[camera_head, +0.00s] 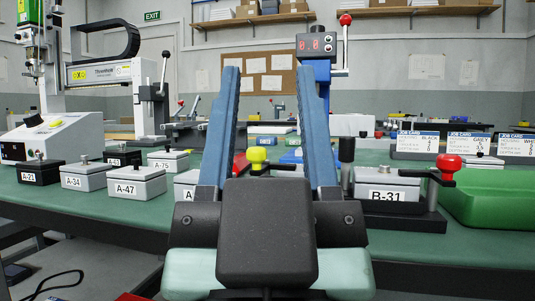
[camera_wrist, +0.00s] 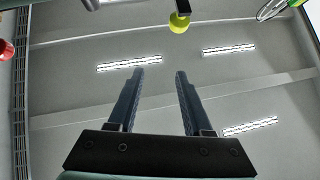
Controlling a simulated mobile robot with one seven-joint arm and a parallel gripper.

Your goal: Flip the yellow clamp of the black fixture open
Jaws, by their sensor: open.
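The yellow clamp knob (camera_head: 257,155) shows between my gripper's fingers in the head view, beyond the dark palm. A short dark bar lies beside it. The black fixture under it is mostly hidden behind my gripper. In the wrist view the yellow knob (camera_wrist: 179,23) is at the top, on the end of a dark arm, beyond the fingertips and apart from them. My gripper (camera_head: 268,72) is open and empty, its two blue fingers pointing forward and up. In the wrist view the fingers (camera_wrist: 160,73) stand apart with only ceiling between them.
A red-knobbed clamp (camera_head: 449,164) stands right of my gripper by the grey B-31 box (camera_head: 387,186). A green tray (camera_head: 492,200) lies at far right. Labelled boxes, including A-47 (camera_head: 136,181), stand left. A blue post with a display (camera_head: 316,46) rises behind the right finger.

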